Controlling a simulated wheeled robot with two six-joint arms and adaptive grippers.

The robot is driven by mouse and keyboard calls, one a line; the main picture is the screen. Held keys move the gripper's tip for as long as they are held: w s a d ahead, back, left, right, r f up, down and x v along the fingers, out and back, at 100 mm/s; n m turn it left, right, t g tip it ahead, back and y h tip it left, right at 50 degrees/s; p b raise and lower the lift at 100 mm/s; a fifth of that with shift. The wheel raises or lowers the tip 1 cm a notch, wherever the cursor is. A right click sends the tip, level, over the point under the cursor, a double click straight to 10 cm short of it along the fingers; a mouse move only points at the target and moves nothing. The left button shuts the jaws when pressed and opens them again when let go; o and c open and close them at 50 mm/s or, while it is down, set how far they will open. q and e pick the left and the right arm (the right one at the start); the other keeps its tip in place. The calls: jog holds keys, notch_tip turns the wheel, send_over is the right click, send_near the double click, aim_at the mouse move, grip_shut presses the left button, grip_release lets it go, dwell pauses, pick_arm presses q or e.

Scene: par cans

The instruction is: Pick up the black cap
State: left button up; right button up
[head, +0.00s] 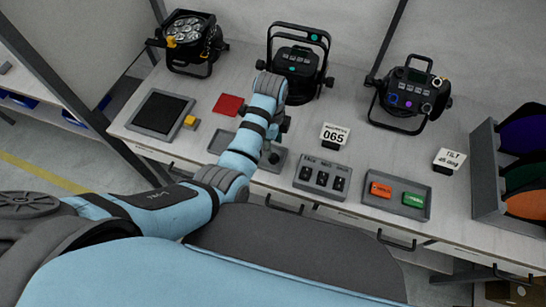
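My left arm reaches in from the left over the bench, and its gripper (271,148) points down at a shallow grey tray (215,141) near the bench's front. The wrist and forearm cover much of the tray. A small dark round shape (274,158) shows in the tray just under the gripper; it may be the black cap, but it is too small and too covered to be sure. I cannot see whether the fingers are apart or closed, or whether they touch it. My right gripper is not in view.
Three black par cans (190,42) (298,62) (408,97) stand along the back. A dark pad (160,112), red square (228,105), 065 sign (334,136), switch box (322,177), tray (372,199) with orange and green pieces and a rack (486,165) stand around.

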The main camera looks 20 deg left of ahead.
aim_at(273, 155)
pick_arm(q)
jog(key=f+b, duration=0.1)
jog(key=f, duration=0.6)
jog(key=shift+d+f+b, duration=0.15)
jog(key=shift+d+b, duration=0.05)
jog(key=shift+b, duration=0.15)
jog(key=c, duration=0.5)
notch_tip(273, 155, up, 10)
jog(key=p, duration=0.3)
jog(key=shift+w, duration=0.1)
